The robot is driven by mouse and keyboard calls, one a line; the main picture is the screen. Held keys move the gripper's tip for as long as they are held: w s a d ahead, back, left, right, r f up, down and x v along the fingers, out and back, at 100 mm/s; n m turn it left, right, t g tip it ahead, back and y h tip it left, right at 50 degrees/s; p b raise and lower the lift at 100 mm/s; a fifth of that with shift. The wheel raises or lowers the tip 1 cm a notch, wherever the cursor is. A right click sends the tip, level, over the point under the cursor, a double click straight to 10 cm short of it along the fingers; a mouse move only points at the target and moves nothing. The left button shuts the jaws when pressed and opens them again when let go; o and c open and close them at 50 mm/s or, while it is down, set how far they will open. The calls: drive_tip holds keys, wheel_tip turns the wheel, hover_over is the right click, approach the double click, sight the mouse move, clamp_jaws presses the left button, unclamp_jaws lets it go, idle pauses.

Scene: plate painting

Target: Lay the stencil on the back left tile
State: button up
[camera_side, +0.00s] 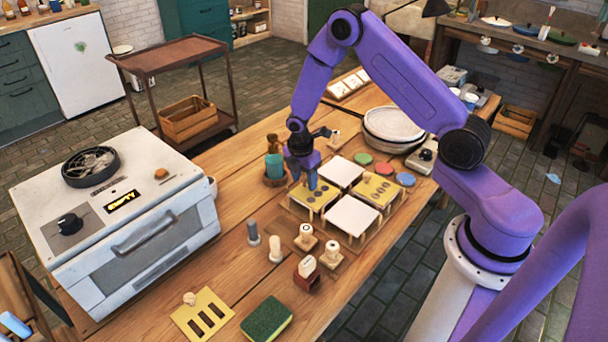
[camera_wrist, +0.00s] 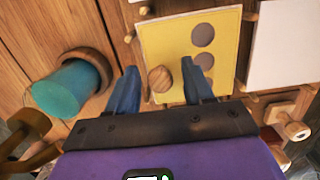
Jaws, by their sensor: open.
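A yellow stencil with dark round holes (camera_side: 322,205) lies flat at the leftmost of four tile places in the side view. It also shows in the wrist view (camera_wrist: 180,42), with a round wooden knob (camera_wrist: 160,78) near its edge. My gripper (camera_side: 303,182) is low over this stencil's left part. In the wrist view my gripper (camera_wrist: 162,75) is open, with one finger on each side of the knob and gaps visible. White tiles show at the back (camera_side: 340,171) and front (camera_side: 352,216). A second yellow stencil (camera_side: 378,190) lies at the right place.
A teal cup (camera_side: 274,166) stands close left of my gripper. A slotted yellow stencil (camera_side: 203,314) and a green sponge (camera_side: 266,320) lie at the table's near end. Several stamps (camera_side: 305,237) stand in front of the tiles. Stacked bowls (camera_side: 393,125) stand behind. A white kiln-like box (camera_side: 130,220) is left.

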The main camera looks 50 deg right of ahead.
wheel_tip(320, 180, up, 12)
drive_tip(key=a, duration=0.1)
drive_tip(key=s+a+r+m, duration=0.1)
drive_tip(key=s+a+r, duration=0.4)
drive_tip(key=s+a, duration=0.2)
drive_tip(key=s+a+r+m+y, duration=0.1)
drive_tip(key=s+r+m, duration=0.1)
drive_tip(key=s, duration=1)
drive_tip(key=s+a+r+m, duration=0.1)
drive_tip(key=s+r, duration=0.3)
drive_tip(key=s, duration=0.9)
drive_tip(key=shift+r+m+y, duration=0.3)
drive_tip(key=shift+m+y, duration=0.1)
drive_tip(key=shift+m, duration=0.3)
